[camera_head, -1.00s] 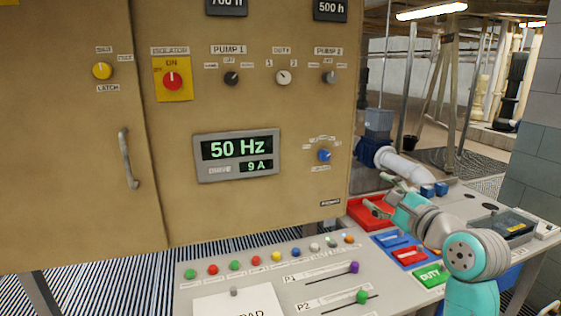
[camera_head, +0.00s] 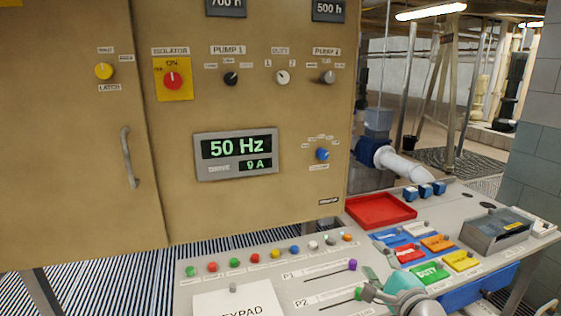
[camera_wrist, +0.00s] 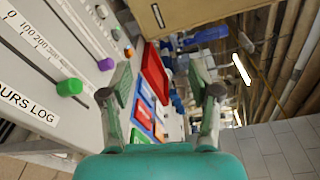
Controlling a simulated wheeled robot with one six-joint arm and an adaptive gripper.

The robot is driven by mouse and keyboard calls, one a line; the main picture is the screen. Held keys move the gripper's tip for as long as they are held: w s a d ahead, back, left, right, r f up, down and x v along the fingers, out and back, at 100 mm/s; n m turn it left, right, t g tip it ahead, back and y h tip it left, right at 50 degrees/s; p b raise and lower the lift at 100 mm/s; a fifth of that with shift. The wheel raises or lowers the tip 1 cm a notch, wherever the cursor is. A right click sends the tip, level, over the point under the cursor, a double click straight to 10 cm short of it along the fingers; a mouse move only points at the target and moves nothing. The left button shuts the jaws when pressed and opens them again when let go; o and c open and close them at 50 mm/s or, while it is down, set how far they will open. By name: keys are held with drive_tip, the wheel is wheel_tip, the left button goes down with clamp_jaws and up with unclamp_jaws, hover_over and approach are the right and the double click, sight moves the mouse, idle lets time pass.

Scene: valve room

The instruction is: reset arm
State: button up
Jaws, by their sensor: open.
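My gripper (camera_head: 374,284) is at the bottom of the head view, low over the front of the sloped desk, close to the green P2 slider knob (camera_head: 359,294). In the wrist view its two fingers (camera_wrist: 160,92) are spread apart with nothing between them. The green knob also shows in the wrist view (camera_wrist: 69,87), left of the left finger, outside the jaws. The purple P1 slider knob (camera_head: 352,265) is just behind the gripper in the head view. Whether a finger touches the green knob cannot be told.
The tan cabinet (camera_head: 230,220) stands behind the desk. A row of coloured buttons (camera_head: 255,258) is at left. A red tray (camera_head: 381,210), coloured tags (camera_head: 429,273) and a grey box (camera_head: 496,232) are at right. A tiled wall (camera_head: 535,150) bounds the right.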

drive_tip(key=s+a+f+n+g+h, duration=0.2)
drive_tip(key=s+f+n, duration=0.5)
drive_tip(key=s+f, duration=1.45)
drive_tip(key=s+a+r+n+h, duration=0.1)
drive_tip(key=s+n, duration=1.1)
drive_tip(key=s, duration=1.7)
drive_tip(key=shift+s+a+r+h, duration=0.15)
drive_tip(key=shift+s+r+h, duration=0.05)
drive_tip(key=shift+s+h, duration=0.15)
